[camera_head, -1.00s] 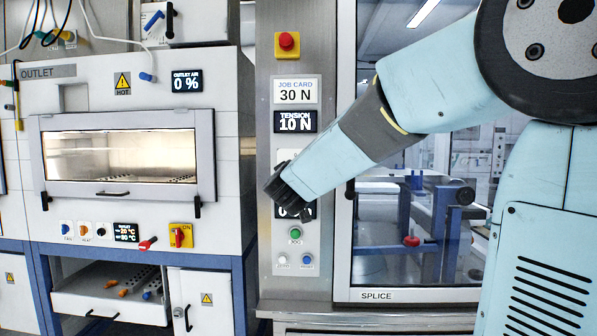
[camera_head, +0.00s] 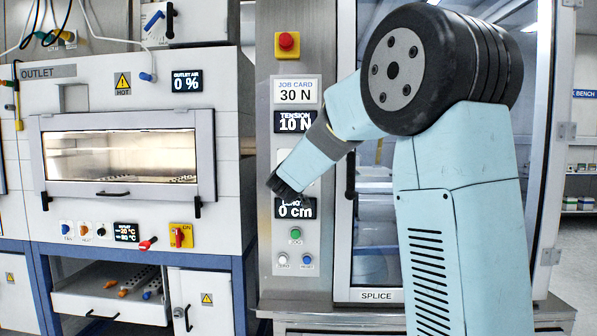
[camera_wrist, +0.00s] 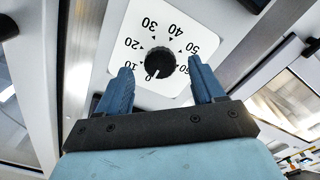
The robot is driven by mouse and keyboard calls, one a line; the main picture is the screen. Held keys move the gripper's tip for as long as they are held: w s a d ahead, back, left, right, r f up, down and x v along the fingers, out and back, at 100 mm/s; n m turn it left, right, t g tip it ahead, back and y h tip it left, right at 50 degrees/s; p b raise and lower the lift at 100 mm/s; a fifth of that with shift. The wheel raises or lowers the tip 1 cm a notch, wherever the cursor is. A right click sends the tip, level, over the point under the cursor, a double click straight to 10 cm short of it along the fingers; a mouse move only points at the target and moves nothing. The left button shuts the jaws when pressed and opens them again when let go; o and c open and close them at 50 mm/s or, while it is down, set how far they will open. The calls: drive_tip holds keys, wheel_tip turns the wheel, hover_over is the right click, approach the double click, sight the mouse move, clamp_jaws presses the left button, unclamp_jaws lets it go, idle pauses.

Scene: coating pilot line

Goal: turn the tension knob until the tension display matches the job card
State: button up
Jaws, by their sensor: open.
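The tension knob (camera_wrist: 154,63) is black and round, on a white dial plate (camera_wrist: 185,18) numbered from 0 up to 60. In the wrist view its white mark points near 0–10. My gripper (camera_wrist: 160,80) is open, with one blue finger on each side of the knob; I cannot tell whether they touch it. In the head view my gripper (camera_head: 282,187) is at the panel and hides the knob. The tension display (camera_head: 295,121) reads 10 N. The job card (camera_head: 296,91) above it reads 30 N.
A second display (camera_head: 295,209) below my gripper reads 0 cm. A green button (camera_head: 295,234) and two small buttons sit under it. A red stop button (camera_head: 287,41) is at the panel top. The outlet oven (camera_head: 120,155) stands left, a glass door (camera_head: 375,220) right.

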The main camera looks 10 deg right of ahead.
drive_tip(key=shift+x, duration=1.3)
drive_tip(key=c, duration=1)
drive_tip(key=shift+d, duration=0.4)
drive_tip(key=shift+c, duration=0.3)
drive_tip(key=shift+a, duration=0.3)
